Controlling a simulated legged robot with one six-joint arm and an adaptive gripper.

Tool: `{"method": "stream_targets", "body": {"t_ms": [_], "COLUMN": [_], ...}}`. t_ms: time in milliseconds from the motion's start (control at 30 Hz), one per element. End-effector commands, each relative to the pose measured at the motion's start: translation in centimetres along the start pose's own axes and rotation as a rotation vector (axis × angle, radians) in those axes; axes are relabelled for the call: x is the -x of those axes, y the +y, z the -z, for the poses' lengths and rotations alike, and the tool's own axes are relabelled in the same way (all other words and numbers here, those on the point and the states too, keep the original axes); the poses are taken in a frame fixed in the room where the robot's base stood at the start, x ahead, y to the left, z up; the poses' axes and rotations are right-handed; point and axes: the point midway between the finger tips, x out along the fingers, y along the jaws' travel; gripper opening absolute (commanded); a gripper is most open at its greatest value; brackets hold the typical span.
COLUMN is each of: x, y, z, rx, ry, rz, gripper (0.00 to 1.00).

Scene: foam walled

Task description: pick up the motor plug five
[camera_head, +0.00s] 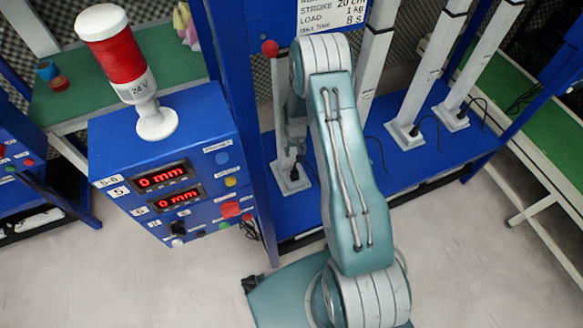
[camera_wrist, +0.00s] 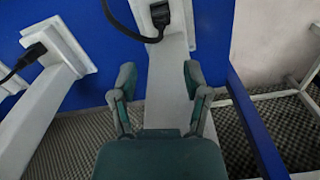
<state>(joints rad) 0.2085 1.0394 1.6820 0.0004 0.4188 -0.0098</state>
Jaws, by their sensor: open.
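In the wrist view, a black plug (camera_wrist: 160,16) with a thick black cable sits at the white base of a pale column, at the top of the picture. A second black plug (camera_wrist: 34,52) with its cable shows on another white base at the left. I see no number on either, so I cannot tell which is plug five. My gripper (camera_wrist: 159,80) is open and empty. Its fingers stand either side of the nearer column, apart from the plug above. In the head view, my arm hides the gripper. Small dark plugs (camera_head: 415,130) show at the column bases.
A blue control box (camera_head: 165,170) with two red "0 mm" displays and a red lamp tower (camera_head: 118,60) stands left of my arm. White columns (camera_head: 430,75) rise from the blue bench (camera_head: 370,180). Green-topped tables stand at both sides. Pale floor is clear in front.

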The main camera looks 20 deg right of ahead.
Motion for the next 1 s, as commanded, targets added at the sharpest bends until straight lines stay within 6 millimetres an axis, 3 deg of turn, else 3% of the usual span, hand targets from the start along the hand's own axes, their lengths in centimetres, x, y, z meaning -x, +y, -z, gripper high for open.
{"method": "stream_targets", "body": {"t_ms": [200,433,667,1000], "x": [-0.8,-4.5,-6.4,-10.8], "y": [0.1,0.0,0.0,-0.1], "z": [0.0,-0.1,-0.2,-0.4], "rx": [-0.001,-0.001,-0.001,-0.001], "ry": [-0.002,-0.003,-0.003,-0.001], "rz": [0.0,0.0,0.0,0.0], "gripper": [0.61,0.61,0.61,0.61]}}
